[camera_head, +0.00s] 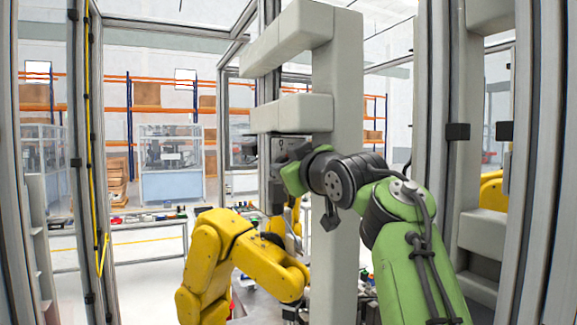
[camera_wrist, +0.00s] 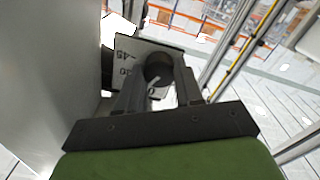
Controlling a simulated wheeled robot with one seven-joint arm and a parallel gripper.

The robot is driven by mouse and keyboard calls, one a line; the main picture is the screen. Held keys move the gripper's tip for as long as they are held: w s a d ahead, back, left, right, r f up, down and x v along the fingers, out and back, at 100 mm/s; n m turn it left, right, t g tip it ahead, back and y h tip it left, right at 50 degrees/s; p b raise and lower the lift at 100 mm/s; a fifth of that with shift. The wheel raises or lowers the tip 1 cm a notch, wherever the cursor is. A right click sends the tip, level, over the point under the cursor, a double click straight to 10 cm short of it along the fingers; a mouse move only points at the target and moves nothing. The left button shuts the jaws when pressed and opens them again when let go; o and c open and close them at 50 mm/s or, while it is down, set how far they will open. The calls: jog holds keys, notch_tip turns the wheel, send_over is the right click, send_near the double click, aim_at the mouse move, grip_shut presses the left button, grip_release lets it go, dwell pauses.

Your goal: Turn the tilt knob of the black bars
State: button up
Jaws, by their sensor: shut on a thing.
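The tilt knob (camera_wrist: 158,68) is a dark round knob with a pale pointer line. It sits on a light dial plate (camera_wrist: 126,48) with printed numbers, -45 readable at the upper left. My gripper (camera_wrist: 157,84) has one finger on each side of the knob and is shut on it. The pointer lies near a mark at the lower part of the dial, partly hidden between the fingers. In the head view my gripper (camera_head: 279,168) is at the grey upright, small and dark, and the knob cannot be made out. I cannot clearly pick out the black bars.
A thick grey upright (camera_head: 346,130) with blocky arms stands close beside my arm. Metal frame posts (camera_head: 87,160) stand at both sides. A table (camera_head: 140,232) with small items is behind at left.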

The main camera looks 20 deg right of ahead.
jog(key=o, duration=1)
jog(key=shift+o, duration=0.2)
jog(key=s+b, duration=0.2)
jog(key=s, duration=1.3)
jog(key=shift+s+b, duration=0.35)
jog(key=shift+s, duration=0.05)
jog(key=shift+w, duration=0.1)
jog(key=shift+a+f, duration=0.1)
jog(key=shift+a, duration=0.05)
